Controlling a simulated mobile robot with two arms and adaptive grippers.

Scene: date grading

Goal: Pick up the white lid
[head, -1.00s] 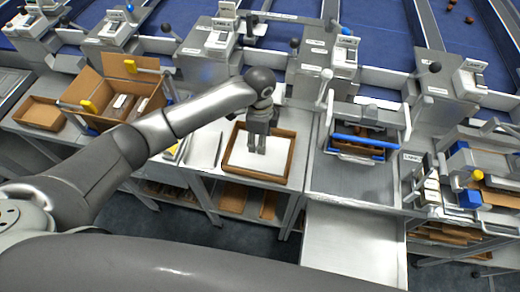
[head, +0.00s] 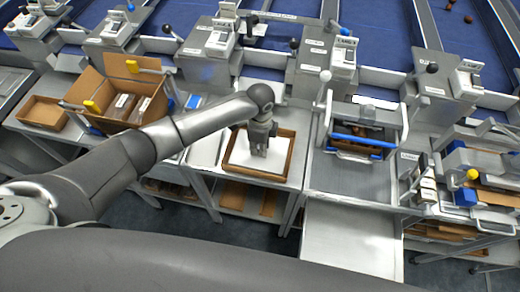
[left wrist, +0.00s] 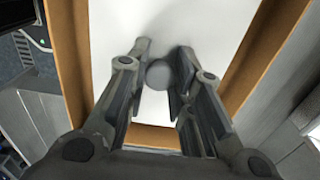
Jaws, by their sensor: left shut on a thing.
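The white lid (head: 243,157) is a flat white panel lying within the brown walls of a shallow tray (head: 262,177). A round grey knob (left wrist: 157,75) stands on it in the left wrist view, where the lid (left wrist: 220,25) fills the space between the tray walls (left wrist: 272,55). My left gripper (head: 259,153) points down over the lid. In the left wrist view its fingers (left wrist: 162,55) are on both sides of the knob, shut on it. I cannot tell whether the lid is clear of the tray floor. My right gripper is not in view.
An open cardboard box (head: 155,108) with packs inside and a small empty tray (head: 42,112) stand at left. A metal station with a blue bar (head: 363,140) is to the right. A bare metal shelf (head: 350,238) sits in front. Labelled machines line the back.

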